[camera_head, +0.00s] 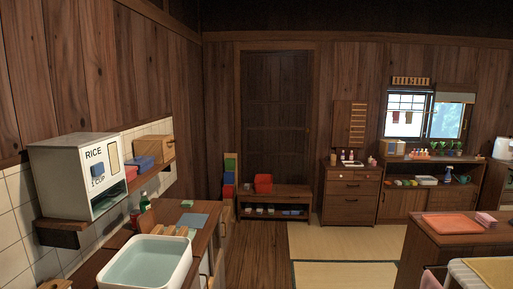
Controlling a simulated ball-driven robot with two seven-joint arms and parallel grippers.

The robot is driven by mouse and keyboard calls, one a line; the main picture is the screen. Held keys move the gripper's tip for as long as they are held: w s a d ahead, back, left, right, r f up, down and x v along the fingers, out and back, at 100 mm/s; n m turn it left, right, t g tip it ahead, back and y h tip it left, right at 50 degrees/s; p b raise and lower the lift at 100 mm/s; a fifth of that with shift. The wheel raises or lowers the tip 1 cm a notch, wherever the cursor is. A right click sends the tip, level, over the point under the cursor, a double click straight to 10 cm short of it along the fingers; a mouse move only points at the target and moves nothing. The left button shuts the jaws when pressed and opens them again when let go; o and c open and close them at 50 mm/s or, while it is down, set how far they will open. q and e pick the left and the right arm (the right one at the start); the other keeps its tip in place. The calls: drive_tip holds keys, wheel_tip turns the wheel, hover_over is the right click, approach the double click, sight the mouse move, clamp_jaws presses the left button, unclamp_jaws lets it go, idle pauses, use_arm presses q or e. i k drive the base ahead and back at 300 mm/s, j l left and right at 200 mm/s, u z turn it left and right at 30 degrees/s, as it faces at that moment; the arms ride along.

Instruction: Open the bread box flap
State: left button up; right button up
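A light-brown wooden box (159,149), which looks like the bread box, sits at the far end of the wall shelf on the left. It is small in view and I cannot make out whether its flap is open or shut. Another small box (391,147) with a pale front stands on the cabinet at the back right; I cannot tell if that is a bread box. Neither of my grippers shows in the head view.
Below is a counter with a white water-filled basin (146,262). A table with an orange tray (452,223) stands at right. The tatami floor (345,243) between is clear.

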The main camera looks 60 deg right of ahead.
sight(168, 144)
drive_tip(key=z, duration=1.25)
drive_tip(key=i+l, duration=0.45)
drive_tip(key=i, duration=0.15)
